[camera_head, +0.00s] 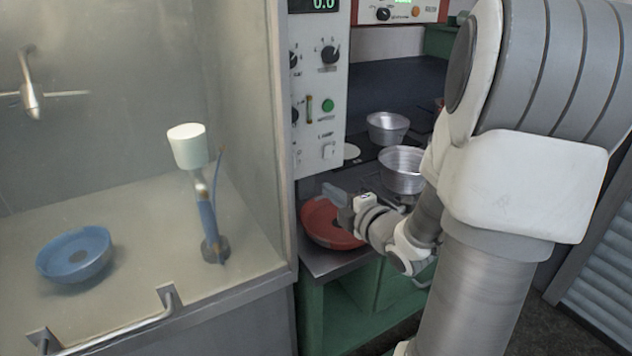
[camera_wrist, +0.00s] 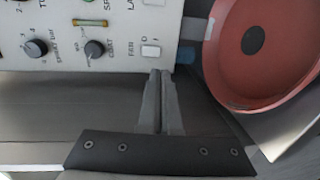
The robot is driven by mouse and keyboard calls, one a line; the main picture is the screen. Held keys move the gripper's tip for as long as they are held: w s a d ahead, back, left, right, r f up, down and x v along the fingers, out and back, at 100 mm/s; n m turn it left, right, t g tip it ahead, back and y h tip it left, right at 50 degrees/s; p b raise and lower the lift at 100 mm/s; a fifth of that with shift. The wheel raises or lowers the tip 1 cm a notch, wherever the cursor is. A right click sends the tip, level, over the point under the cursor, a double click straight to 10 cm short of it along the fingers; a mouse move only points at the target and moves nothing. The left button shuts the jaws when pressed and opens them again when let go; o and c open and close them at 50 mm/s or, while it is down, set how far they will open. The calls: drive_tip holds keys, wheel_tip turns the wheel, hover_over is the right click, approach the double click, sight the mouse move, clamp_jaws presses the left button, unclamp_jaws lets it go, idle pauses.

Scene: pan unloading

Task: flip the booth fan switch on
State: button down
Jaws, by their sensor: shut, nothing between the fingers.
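The control panel (camera_head: 318,110) stands beside the glass booth, with knobs, a green button and two small white rocker switches low down. In the wrist view, a white rocker switch (camera_wrist: 151,50) sits beside a small label that seems to read FAN; its on or off state is unclear. My gripper (camera_wrist: 161,73) is shut and empty, its fingertips just below that switch in the picture. I cannot tell if they touch the panel. In the head view, my gripper (camera_head: 326,188) is below the panel's lower edge, over the red bowl.
The red bowl (camera_head: 318,228) is close under my gripper; in the wrist view it fills the right side. Two metal pans (camera_head: 402,160) stand on the dark counter behind. Inside the booth are a blue bowl (camera_head: 75,268) and a white cup on a blue-handled stand (camera_head: 187,146).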

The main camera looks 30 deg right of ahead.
sight(295, 167)
drive_tip(key=w, duration=0.4)
drive_tip(key=w+f, duration=0.1)
drive_tip(key=w, duration=0.3)
drive_tip(key=w+f, duration=0.1)
drive_tip(key=w, duration=0.4)
drive_tip(key=shift+a, duration=0.25)
drive_tip(key=shift+w, duration=0.1)
drive_tip(key=shift+w+f+b, duration=0.1)
drive_tip(key=shift+f+b, duration=0.2)
drive_tip(key=shift+b, duration=1.2)
drive_tip(key=shift+r+p, duration=0.25)
drive_tip(key=shift+p, duration=0.05)
drive_tip(key=shift+f, duration=0.1)
